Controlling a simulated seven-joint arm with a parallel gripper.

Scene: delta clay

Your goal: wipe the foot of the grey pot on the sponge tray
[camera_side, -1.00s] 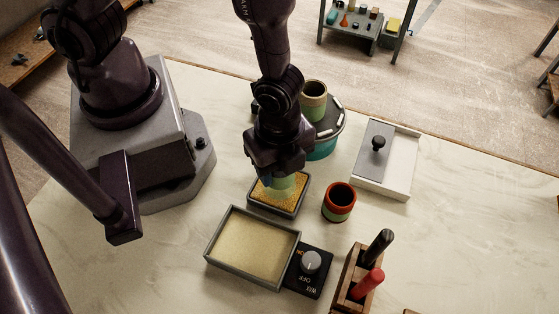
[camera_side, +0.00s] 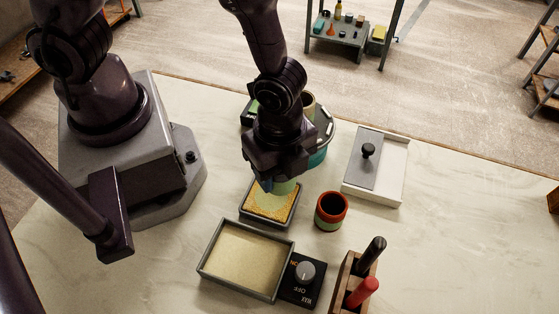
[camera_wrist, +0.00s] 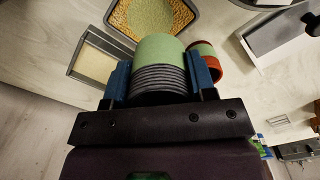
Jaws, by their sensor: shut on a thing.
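The grey pot (camera_wrist: 160,78) is held between my gripper's blue fingers (camera_wrist: 158,80); its body is grey and ribbed, its foot end pale green. The sponge tray (camera_side: 268,222), a dark-rimmed tray with a yellow-orange sponge, lies just below and in front of the pot. The wrist view shows a pale green patch on the sponge in the tray (camera_wrist: 120,32). The pot appears slightly above the sponge; exact clearance cannot be told.
A larger tray of pale material (camera_side: 243,258) stands in front, beside a black dial box (camera_side: 303,279). A red and green pot (camera_side: 331,211) stands right of the sponge tray.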

